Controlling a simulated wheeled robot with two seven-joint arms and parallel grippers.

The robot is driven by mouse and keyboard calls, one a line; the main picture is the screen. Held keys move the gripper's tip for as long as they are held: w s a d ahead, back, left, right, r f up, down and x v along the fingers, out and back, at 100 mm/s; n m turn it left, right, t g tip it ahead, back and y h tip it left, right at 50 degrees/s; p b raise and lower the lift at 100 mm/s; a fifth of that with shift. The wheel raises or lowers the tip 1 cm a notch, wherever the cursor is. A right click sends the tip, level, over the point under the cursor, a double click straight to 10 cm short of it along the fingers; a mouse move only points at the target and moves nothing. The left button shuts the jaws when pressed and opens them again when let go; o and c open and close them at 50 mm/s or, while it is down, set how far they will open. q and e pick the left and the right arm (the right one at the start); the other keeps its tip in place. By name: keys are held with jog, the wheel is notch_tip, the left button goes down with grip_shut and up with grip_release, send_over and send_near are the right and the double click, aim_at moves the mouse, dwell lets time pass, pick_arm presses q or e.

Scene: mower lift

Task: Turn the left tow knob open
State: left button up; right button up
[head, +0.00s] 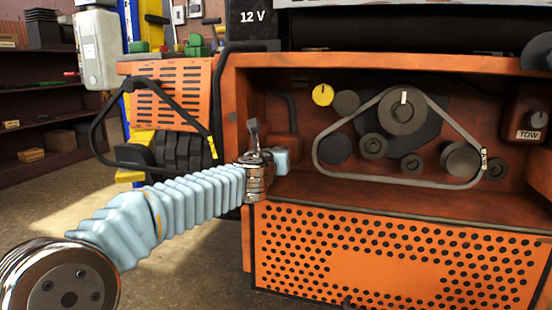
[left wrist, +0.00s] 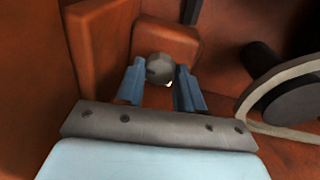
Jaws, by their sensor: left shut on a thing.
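The left tow knob (left wrist: 159,68) is a small round grey knob on an orange-brown box (left wrist: 165,38) in the left wrist view. A pale spot shows at its lower edge. My left gripper (left wrist: 161,88) has its blue fingers on either side of the knob and is shut on it. In the head view my left gripper (head: 281,158) reaches into the left end of the orange bay, in front of the box (head: 283,147). The knob itself is hidden there behind the gripper. My right gripper is not in view.
A belt (head: 330,170) runs around several dark pulleys right of my gripper. A yellow knob (head: 322,95) is on the back wall. Another grey knob (head: 536,119) sits above a TOW label at the far right. The bay's left wall (head: 231,115) is close to my arm.

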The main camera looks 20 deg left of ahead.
pick_arm(q)
jog(key=shift+n, duration=0.6)
jog(key=o, duration=1)
jog(key=s, duration=0.9)
jog(key=s+r, duration=0.1)
jog(key=s, duration=0.3)
jog(key=shift+s+d+r+b, duration=0.1)
jog(key=shift+s+d+b, duration=0.1)
jog(key=shift+s+b, duration=0.2)
